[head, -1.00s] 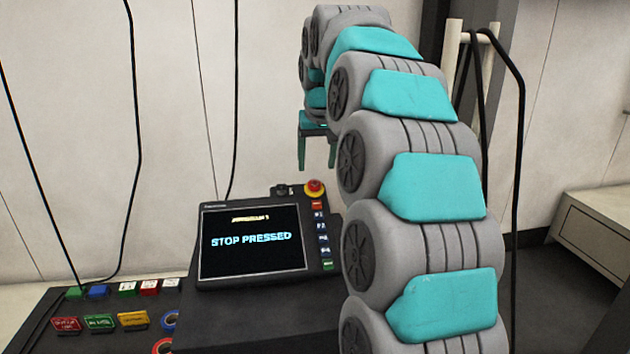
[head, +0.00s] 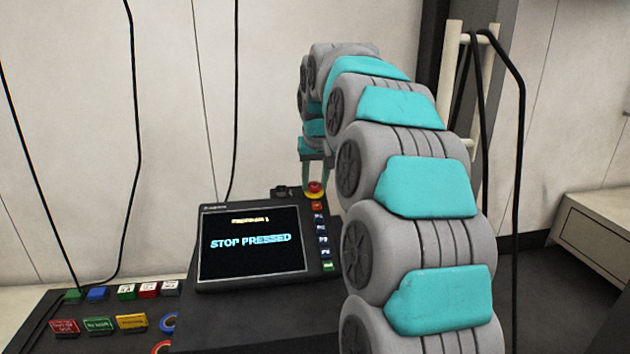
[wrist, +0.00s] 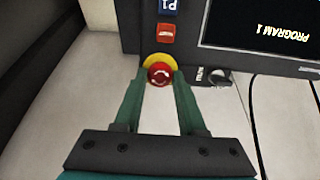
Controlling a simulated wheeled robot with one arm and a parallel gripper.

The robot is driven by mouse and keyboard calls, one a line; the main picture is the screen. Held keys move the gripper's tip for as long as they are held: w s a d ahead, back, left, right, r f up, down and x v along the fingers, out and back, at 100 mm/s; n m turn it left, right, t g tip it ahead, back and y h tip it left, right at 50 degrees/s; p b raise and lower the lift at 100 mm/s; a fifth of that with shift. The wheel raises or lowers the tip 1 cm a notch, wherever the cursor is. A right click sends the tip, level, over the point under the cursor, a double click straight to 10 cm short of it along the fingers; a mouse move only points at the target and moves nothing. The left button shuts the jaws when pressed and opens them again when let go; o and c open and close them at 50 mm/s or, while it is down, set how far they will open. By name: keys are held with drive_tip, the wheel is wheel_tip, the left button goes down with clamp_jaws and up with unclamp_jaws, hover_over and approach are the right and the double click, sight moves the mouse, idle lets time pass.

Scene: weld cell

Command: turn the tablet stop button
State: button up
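The tablet (head: 252,243) stands on the dark console, its screen reading "STOP PRESSED". Its stop button (head: 315,188), a red knob on a yellow base, sits at the tablet's upper right corner. In the wrist view the red stop button (wrist: 160,74) shows between the tips of my gripper (wrist: 158,82). The two green fingers are apart, one on each side of the knob. I cannot tell whether they touch it. In the head view my gripper (head: 316,180) points down at the button, and its right finger is largely hidden by my arm.
A black selector knob (wrist: 217,76) is close beside the right finger in the wrist view. An orange-red key (wrist: 167,34) is just beyond the button. Several coloured buttons (head: 98,325) line the console at the left. Cables hang along the wall.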

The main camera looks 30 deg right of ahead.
clamp_jaws()
idle(0.3)
drive_tip(key=m, duration=0.4)
drive_tip(key=shift+d, duration=0.1)
drive_tip(key=shift+s+m+p, duration=0.1)
drive_tip(key=shift+m+p, duration=0.25)
drive_tip(key=shift+m, duration=0.95)
drive_tip(key=o, duration=0.6)
unclamp_jaws()
drive_tip(key=shift+c, duration=0.2)
